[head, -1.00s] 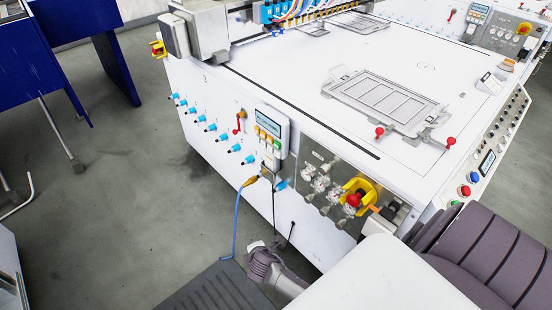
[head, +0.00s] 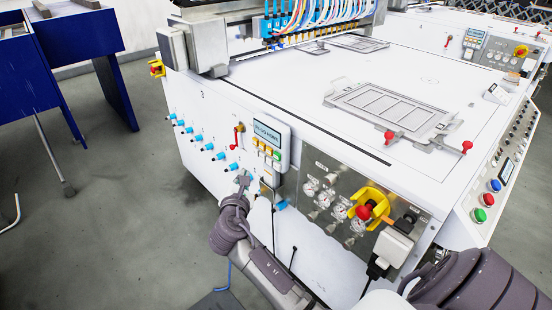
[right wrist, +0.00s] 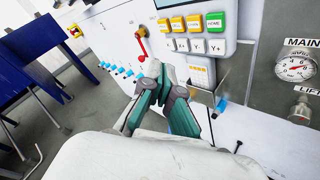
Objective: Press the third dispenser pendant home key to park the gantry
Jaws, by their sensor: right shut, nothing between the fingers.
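The pendant (head: 268,134) hangs on the white front of the near machine, its lit screen facing me. In the right wrist view the pendant (right wrist: 230,48) shows rows of yellow and white keys. Its green HOME key (right wrist: 215,21) is at the right end of the upper row. My right gripper (head: 243,182) is below and left of the pendant, close to the front panel. In the right wrist view, my right gripper (right wrist: 161,70) is shut and empty, its tips below and left of the keys and apart from the HOME key. My left gripper is out of view.
A red lever (head: 238,130) is left of the pendant, above a row of blue fittings (head: 197,137). A gauge panel (head: 330,185) with a red knob (head: 363,212) in a yellow guard is to the right. Blue tables (head: 80,50) stand far left. Floor left of the machine is open.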

